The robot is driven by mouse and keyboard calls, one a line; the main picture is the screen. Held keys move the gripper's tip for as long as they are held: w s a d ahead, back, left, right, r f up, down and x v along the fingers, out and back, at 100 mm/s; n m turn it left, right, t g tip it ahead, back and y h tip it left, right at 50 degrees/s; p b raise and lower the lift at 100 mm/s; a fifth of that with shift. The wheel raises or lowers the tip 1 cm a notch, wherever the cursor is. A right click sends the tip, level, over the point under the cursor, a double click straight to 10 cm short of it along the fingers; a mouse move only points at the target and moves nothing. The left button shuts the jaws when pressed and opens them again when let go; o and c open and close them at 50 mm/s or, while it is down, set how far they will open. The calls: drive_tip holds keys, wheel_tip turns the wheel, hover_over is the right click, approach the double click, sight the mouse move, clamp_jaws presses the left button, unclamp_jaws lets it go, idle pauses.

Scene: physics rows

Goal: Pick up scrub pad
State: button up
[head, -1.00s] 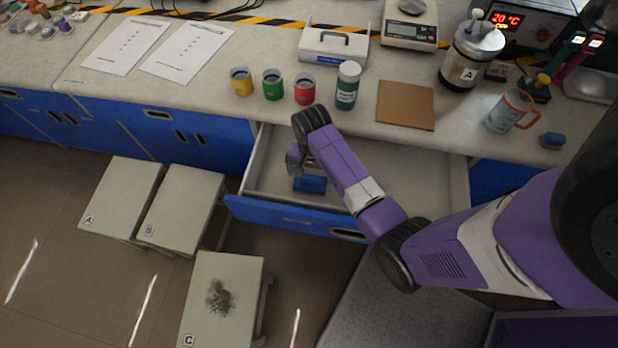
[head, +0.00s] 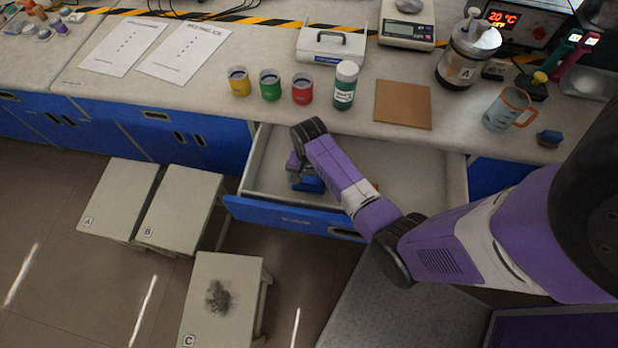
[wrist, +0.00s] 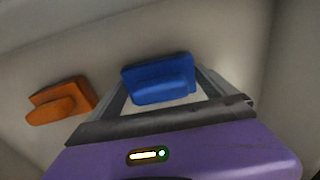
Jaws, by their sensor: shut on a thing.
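A blue scrub pad (head: 311,185) with a raised grip is in the open drawer (head: 285,209), near its left end. In the wrist view the blue pad (wrist: 158,80) lies between the fingers of my gripper (wrist: 165,92). My gripper (head: 300,176) is down inside the drawer and shut on this pad. In the head view my arm hides part of the pad. I cannot tell whether the pad touches the drawer floor. An orange pad-like piece (wrist: 60,102) lies left of it in the wrist view, apart from the gripper.
The drawer walls surround my gripper. Above stand yellow, green and red cups (head: 270,86), a green-labelled bottle (head: 344,87) and a brown board (head: 403,104). Several stools (head: 183,210) stand left of the drawer; one (head: 240,270) has a dark smudge.

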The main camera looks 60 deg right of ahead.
wheel_tip(320, 180, up, 20)
drive_tip(key=p, duration=0.1)
idle(0.5)
